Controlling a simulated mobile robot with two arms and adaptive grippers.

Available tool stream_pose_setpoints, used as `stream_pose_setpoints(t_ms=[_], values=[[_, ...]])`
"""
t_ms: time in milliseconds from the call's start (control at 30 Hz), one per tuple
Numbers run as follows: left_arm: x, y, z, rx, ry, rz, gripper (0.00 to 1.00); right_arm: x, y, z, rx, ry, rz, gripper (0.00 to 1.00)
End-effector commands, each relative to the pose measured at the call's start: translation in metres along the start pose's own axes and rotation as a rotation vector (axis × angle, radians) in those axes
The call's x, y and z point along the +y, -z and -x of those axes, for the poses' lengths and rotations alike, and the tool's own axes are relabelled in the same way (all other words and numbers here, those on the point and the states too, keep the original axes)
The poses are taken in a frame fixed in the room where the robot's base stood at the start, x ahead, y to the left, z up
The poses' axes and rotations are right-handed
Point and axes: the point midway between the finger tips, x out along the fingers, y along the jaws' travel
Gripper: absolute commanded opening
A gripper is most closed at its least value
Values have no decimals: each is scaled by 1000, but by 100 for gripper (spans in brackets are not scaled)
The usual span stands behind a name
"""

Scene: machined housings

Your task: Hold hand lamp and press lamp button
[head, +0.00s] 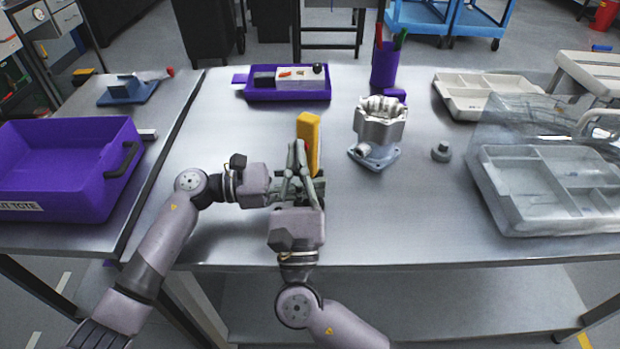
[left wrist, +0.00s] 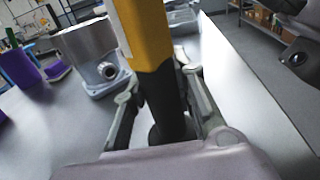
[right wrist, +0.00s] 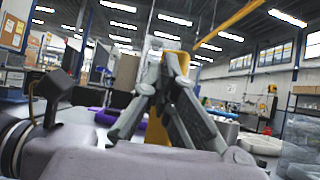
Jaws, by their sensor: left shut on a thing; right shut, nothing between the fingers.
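The hand lamp (head: 308,133) has a yellow body and a dark handle, and stands roughly upright above the table. My left gripper (head: 306,188) is shut on its dark lower part. The left wrist view shows the lamp (left wrist: 146,38) rising between the fingers (left wrist: 165,95). My right gripper (head: 297,150) is shut and empty, its fingertips close to the yellow body. In the right wrist view the closed fingers (right wrist: 170,65) hide much of the lamp (right wrist: 156,131). I cannot tell whether they touch it. The lamp button cannot be made out.
A metal housing (head: 381,122) on a blue-grey base stands right of the lamp, with a small grey part (head: 441,151) beside it. A purple tray (head: 287,94) and purple cup (head: 384,66) are behind. Grey divided trays (head: 550,190) stand right; a purple tote (head: 65,165) is left.

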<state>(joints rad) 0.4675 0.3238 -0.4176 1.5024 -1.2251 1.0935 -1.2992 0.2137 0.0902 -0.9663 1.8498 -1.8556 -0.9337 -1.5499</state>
Motion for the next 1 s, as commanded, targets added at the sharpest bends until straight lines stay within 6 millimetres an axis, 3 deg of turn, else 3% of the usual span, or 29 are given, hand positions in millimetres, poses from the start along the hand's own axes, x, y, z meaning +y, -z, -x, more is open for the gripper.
stream_pose_setpoints(t_ms=[567,1000], values=[[0,-1,0,-1,0,-1,0,5,-6,8,0,1,-1,0],[0,-1,0,-1,0,-1,0,26,-26,36,2,0,-2,0]])
